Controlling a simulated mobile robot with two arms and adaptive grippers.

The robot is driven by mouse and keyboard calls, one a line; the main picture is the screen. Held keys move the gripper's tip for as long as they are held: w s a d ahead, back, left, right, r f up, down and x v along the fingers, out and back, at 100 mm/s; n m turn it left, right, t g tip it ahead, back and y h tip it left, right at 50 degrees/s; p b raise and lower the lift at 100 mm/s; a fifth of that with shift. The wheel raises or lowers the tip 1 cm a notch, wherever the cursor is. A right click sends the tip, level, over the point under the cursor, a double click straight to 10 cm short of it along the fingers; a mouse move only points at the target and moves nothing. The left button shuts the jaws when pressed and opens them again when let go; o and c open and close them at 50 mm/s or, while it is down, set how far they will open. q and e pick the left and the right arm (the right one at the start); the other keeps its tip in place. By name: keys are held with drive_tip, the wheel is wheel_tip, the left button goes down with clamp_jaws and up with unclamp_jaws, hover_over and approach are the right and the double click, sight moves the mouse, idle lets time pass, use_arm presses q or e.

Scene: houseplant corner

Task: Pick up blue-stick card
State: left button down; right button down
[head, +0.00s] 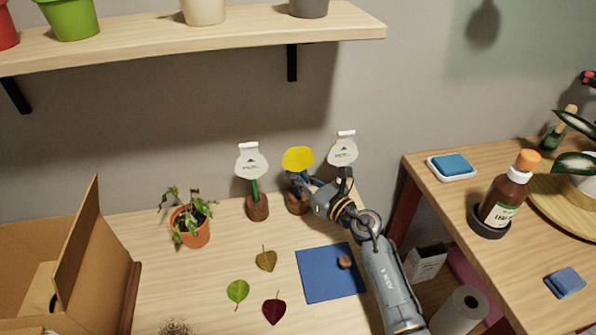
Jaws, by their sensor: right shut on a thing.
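A yellow round card (298,158) stands upright at the back of the table, above a brown block stand (297,203). Its stick looks blue but is mostly hidden by my right gripper (303,185). The right gripper is shut on this stick, just below the card. I cannot tell whether the stick's lower end is in the stand. A white card on a green stick (252,162) stands in a brown block to the left. Another white card (342,150) stands to the right; its stick and base are largely hidden by my gripper. My left gripper is out of view.
A potted plant (190,226) stands left of the cards, beside an open cardboard box (75,255). Several leaves (238,291) and a blue mat (318,277) with a small brown piece (345,262) lie in front. A shelf (200,40) overhangs the back.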

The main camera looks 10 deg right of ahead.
wheel_tip(320, 180, up, 10)
drive_tip(key=p, duration=0.3)
drive_tip(key=shift+p, duration=0.4)
wheel_tip(320, 180, up, 8)
drive_tip(key=p, duration=0.7)
drive_tip(key=shift+f+p, duration=0.2)
drive_tip(key=shift+p, duration=0.2)
